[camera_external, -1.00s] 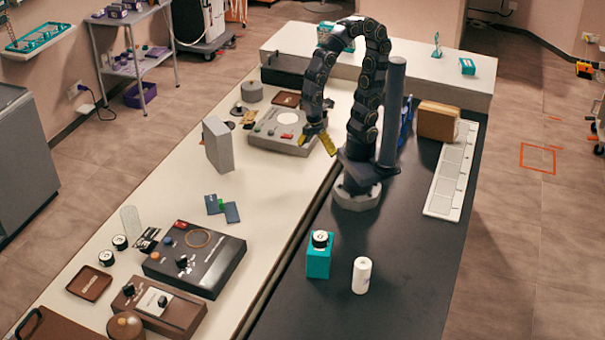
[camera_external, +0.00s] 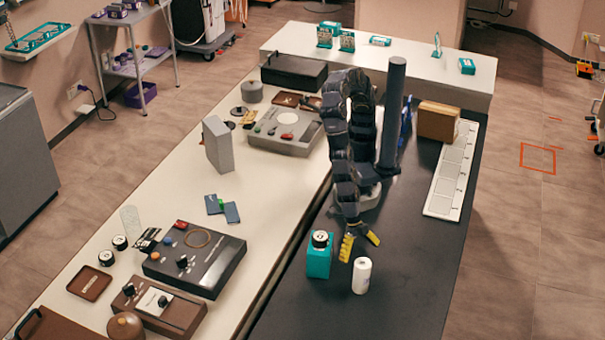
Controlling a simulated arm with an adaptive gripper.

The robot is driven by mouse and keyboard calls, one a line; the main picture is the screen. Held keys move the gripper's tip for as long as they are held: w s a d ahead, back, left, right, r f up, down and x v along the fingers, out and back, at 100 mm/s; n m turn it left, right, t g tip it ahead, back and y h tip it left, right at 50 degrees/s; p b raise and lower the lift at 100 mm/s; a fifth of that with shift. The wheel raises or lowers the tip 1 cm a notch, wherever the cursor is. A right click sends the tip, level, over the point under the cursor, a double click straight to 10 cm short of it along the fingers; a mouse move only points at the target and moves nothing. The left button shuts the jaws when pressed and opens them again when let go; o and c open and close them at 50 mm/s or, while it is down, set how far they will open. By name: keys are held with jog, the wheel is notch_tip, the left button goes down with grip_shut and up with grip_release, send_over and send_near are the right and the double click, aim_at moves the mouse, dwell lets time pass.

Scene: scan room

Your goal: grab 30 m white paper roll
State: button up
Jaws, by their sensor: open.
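The white paper roll (camera_external: 361,276) stands upright on the black counter, near its front part. A teal box (camera_external: 319,259) with a black-and-white round cap on top stands just left of it. My gripper (camera_external: 359,246) has yellow fingertips, which are spread apart and empty. It points down just behind the roll and to the right of the teal box. In this view it looks close to the roll, but I cannot tell the exact gap or height. No label text on the roll is readable.
The black counter (camera_external: 410,270) is clear to the right of and in front of the roll. A white strip of panels (camera_external: 452,170) and a brown block (camera_external: 437,121) lie at the right edge. The cream table (camera_external: 262,213) at left holds several control boxes.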

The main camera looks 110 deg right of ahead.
aim_at(363, 263)
jog(key=shift+a+f, duration=0.35)
jog(key=shift+f, duration=0.1)
jog(key=x, duration=0.4)
jog(key=shift+a, duration=0.15)
jog(key=c, duration=1.2)
